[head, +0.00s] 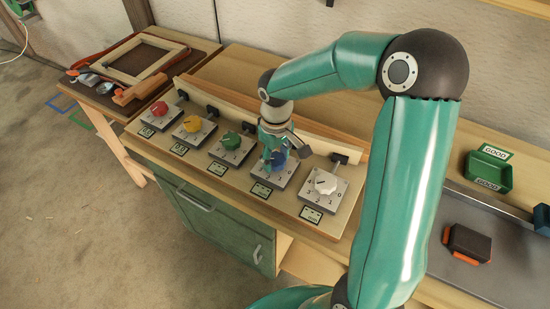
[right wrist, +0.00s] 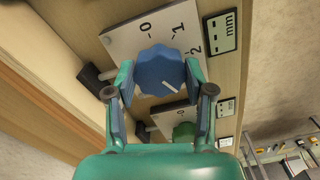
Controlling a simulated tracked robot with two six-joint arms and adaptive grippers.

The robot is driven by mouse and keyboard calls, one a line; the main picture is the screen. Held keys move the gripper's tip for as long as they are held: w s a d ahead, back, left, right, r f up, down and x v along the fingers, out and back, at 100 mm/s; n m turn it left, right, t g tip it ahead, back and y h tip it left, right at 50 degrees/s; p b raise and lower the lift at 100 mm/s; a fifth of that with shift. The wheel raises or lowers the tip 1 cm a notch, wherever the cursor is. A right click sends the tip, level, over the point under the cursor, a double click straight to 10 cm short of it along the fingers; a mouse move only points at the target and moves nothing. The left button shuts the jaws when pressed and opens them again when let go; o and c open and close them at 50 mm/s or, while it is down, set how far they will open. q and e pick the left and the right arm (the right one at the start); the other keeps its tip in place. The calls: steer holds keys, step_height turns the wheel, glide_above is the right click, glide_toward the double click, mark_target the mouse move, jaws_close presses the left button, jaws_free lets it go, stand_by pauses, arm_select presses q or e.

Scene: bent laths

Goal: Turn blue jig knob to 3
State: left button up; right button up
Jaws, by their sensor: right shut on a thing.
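The blue knob (head: 277,158) sits on a grey dial plate (head: 286,172), fourth from the left in the row of jigs. My right gripper (head: 273,140) comes down over it from above. In the right wrist view the blue knob (right wrist: 160,70) lies between the two fingers of my right gripper (right wrist: 162,84), which is shut on it. Its white mark points to the lower right, past the visible 0, 1 and 2. The numeral 3 is hidden, apparently behind the finger. The small display (right wrist: 221,32) shows dashes and "mm". My left gripper is out of view.
Red (head: 159,108), yellow (head: 192,123) and green (head: 231,141) knobs stand to the left, a white knob (head: 325,183) close on the right. A green GOOD tray (head: 488,172) and a dark block (head: 467,243) lie at the right. A wooden frame (head: 140,58) lies at the far left.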

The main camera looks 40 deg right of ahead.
mark_target(276, 159)
steer(key=shift+n, duration=1.6)
steer(key=o, duration=1.2)
steer(key=shift+c, duration=0.2)
step_height(276, 159, up, 12)
